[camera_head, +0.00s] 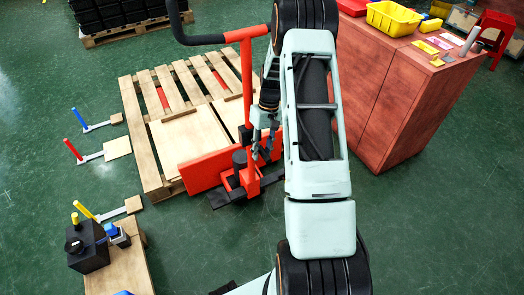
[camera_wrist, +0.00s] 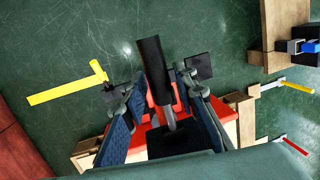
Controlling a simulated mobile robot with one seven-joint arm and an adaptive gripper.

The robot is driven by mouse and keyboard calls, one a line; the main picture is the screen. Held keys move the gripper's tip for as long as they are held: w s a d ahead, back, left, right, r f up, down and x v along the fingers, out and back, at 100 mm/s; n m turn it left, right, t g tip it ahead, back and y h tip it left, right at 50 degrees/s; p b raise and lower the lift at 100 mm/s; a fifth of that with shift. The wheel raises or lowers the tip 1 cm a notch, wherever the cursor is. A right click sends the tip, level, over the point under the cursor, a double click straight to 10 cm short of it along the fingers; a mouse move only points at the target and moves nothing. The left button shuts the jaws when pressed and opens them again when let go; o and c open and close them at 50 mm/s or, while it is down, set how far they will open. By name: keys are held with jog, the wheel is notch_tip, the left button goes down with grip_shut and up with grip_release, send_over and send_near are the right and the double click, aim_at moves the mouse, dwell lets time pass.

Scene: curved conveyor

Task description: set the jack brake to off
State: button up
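The red pallet jack (camera_head: 249,75) stands at the near side of the wooden pallet in the head view. It has a tall red post, a black grip at the top left and black parts low down. My gripper (camera_head: 265,146) is beside the post, low and to its right. In the wrist view my gripper (camera_wrist: 160,80) is open, one finger on each side of a black lever-like cylinder (camera_wrist: 155,70) on a grey stem. I cannot tell whether either finger touches it. The red jack body (camera_wrist: 152,125) shows behind, partly hidden. The brake's setting cannot be read.
The wooden pallet (camera_head: 157,95) lies behind the jack. A red cabinet (camera_head: 400,90) with a yellow bin (camera_head: 393,18) stands at the right. Blue, red and yellow levers (camera_head: 76,150) stand at the left. A black box (camera_head: 87,246) is at the lower left. Green floor between is clear.

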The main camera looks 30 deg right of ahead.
jog(key=shift+o, duration=0.4)
jog(key=shift+r, duration=0.1)
jog(key=v, duration=0.7)
jog(key=shift+r, duration=0.15)
